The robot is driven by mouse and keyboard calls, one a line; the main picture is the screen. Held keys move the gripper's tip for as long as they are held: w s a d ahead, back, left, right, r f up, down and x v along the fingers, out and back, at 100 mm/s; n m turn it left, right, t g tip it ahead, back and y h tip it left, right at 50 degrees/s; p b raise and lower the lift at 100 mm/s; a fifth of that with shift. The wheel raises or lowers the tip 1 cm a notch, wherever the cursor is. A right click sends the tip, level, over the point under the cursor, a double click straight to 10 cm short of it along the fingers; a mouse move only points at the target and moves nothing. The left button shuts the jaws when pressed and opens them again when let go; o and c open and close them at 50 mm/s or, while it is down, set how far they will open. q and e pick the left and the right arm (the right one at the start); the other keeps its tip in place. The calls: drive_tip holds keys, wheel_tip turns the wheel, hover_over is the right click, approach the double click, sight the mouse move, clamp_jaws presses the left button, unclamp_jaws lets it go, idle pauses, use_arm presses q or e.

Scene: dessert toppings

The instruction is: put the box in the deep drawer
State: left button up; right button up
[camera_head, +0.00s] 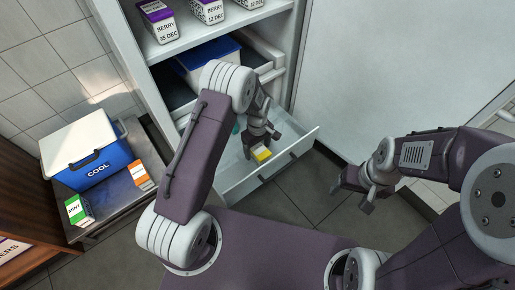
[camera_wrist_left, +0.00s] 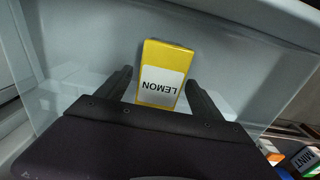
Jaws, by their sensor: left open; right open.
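The box is yellow with a white label reading LEMON; it shows in the head view (camera_head: 261,154) and in the left wrist view (camera_wrist_left: 166,72). The deep drawer (camera_head: 300,150) is pulled out at the bottom of the white cabinet, with pale walls that also show in the left wrist view (camera_wrist_left: 235,55). The box is inside the drawer's outline. My left gripper (camera_head: 262,143) is open over the drawer, its fingers on either side of the box with gaps in the left wrist view (camera_wrist_left: 168,85). My right gripper (camera_head: 366,199) is open and empty, right of the drawer.
A blue COOL cooler (camera_head: 90,155), an orange box (camera_head: 142,175) and a green MINT box (camera_head: 79,209) stand on a low dark table at left. Purple-topped BERRY boxes (camera_head: 160,24) stand on the upper shelf, above a blue bin (camera_head: 212,58). Floor right of the drawer is clear.

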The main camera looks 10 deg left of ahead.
sight(257, 148)
use_arm(q)
wheel_tip(257, 148, up, 12)
drive_tip(key=p, duration=0.8)
drive_tip(key=s+a+r+m, duration=0.2)
drive_tip(key=s+r+m, duration=0.3)
drive_tip(key=s, duration=0.4)
drive_tip(key=s+a+r+m+t, duration=0.1)
drive_tip(key=s+a+r+m, duration=0.1)
drive_tip(key=s+r+m, duration=0.3)
drive_tip(key=s+r, duration=0.2)
drive_tip(key=s, duration=0.2)
drive_tip(key=shift+a+r, duration=0.25)
drive_tip(key=shift+r, duration=0.05)
